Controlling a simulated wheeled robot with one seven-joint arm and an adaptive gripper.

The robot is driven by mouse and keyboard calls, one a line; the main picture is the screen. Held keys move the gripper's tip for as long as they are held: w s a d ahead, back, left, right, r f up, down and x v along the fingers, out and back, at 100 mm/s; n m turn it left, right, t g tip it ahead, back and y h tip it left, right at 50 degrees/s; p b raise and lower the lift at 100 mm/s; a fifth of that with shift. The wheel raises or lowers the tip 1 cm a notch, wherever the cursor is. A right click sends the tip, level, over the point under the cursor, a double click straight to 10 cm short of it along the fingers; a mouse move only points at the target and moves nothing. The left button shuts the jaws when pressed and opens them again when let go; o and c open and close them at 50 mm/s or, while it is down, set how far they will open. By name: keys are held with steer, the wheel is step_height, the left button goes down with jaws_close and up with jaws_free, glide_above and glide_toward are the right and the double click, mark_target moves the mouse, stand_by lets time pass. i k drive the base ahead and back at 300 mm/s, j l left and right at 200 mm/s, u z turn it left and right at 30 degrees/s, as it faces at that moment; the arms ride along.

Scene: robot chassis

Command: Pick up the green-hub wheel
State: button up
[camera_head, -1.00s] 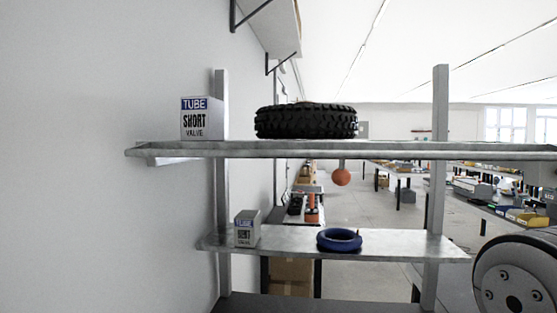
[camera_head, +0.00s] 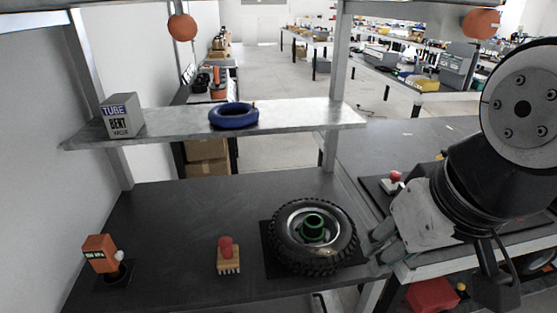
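The green-hub wheel (camera_head: 338,248) is a black knobbly tyre on a grey rim with a green hub in its middle. It lies flat on a dark square mat on the dark workbench (camera_head: 180,209), right of centre. My gripper (camera_head: 378,245) is at the right edge of the wheel, at the end of my arm coming in from the right. Its fingers are small and partly hidden, so their opening is unclear. I cannot tell whether it touches the tyre.
A red-knobbed brush (camera_head: 228,256) and an orange device (camera_head: 101,254) stand left of the wheel. The metal shelf (camera_head: 185,121) above bears a grey tube box (camera_head: 122,116) and a blue ring (camera_head: 234,115). A shelf post (camera_head: 334,90) rises behind the wheel. Orange balls (camera_head: 182,27) hang above.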

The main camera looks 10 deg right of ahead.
mark_target(316, 238)
steer(key=i+j+z, duration=0.1)
steer(key=j, duration=0.25)
steer(key=i+j+z, duration=0.25)
steer(key=i+j, duration=0.15)
steer(key=j, duration=0.3)
steer(key=z, duration=1.3)
